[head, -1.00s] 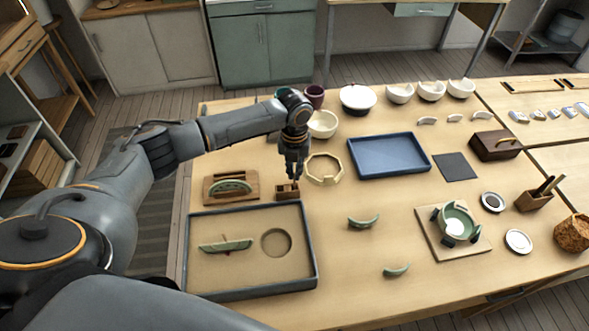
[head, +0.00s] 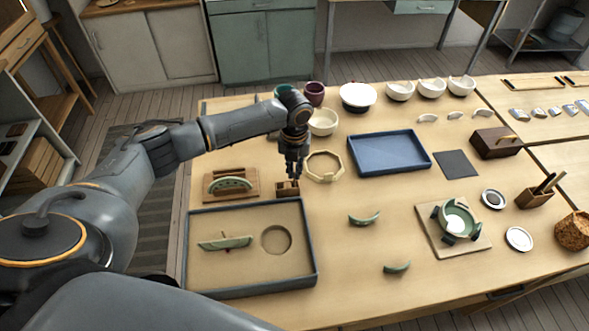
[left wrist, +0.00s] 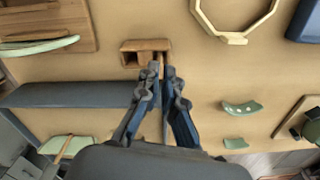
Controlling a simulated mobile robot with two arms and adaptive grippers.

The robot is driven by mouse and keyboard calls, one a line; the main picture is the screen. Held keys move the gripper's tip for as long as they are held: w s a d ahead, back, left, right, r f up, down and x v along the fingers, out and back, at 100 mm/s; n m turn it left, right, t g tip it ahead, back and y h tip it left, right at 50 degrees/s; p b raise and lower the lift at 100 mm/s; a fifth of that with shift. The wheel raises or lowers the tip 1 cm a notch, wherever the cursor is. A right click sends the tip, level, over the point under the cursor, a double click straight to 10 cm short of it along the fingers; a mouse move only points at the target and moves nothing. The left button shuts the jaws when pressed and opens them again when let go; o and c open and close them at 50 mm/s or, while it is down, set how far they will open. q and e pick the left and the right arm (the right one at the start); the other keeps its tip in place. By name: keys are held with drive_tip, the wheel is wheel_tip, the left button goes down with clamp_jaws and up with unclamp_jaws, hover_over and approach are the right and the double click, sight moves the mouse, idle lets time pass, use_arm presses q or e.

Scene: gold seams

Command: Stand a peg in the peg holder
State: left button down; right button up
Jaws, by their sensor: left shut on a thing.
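The peg holder (head: 285,189) is a small brown wooden block with dark openings, standing on the table just behind the grey-rimmed tray. It also shows in the left wrist view (left wrist: 132,46), just ahead of the fingertips. My left gripper (head: 295,172) points down directly above and slightly behind the holder. In the left wrist view its fingers (left wrist: 161,74) are nearly together, shut on a thin wooden peg (left wrist: 165,58). Most of the peg is hidden by the fingers, and I cannot tell whether its end is inside the holder. My right gripper is out of view.
The grey-rimmed tray (head: 252,294) holds a green shard beside a round recess. A wooden stand (head: 208,191) with a green piece is left of the holder. An octagonal wooden frame (head: 341,164) and a blue tray (head: 388,153) lie to the right.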

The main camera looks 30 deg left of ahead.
use_arm(q)
drive_tip(key=shift+f, duration=0.2)
idle(0.3)
drive_tip(key=c, duration=1)
unclamp_jaws()
drive_tip(key=shift+o, duration=0.2)
drive_tip(key=shift+r+p, duration=2.75)
drive_tip(key=shift+r, duration=0.25)
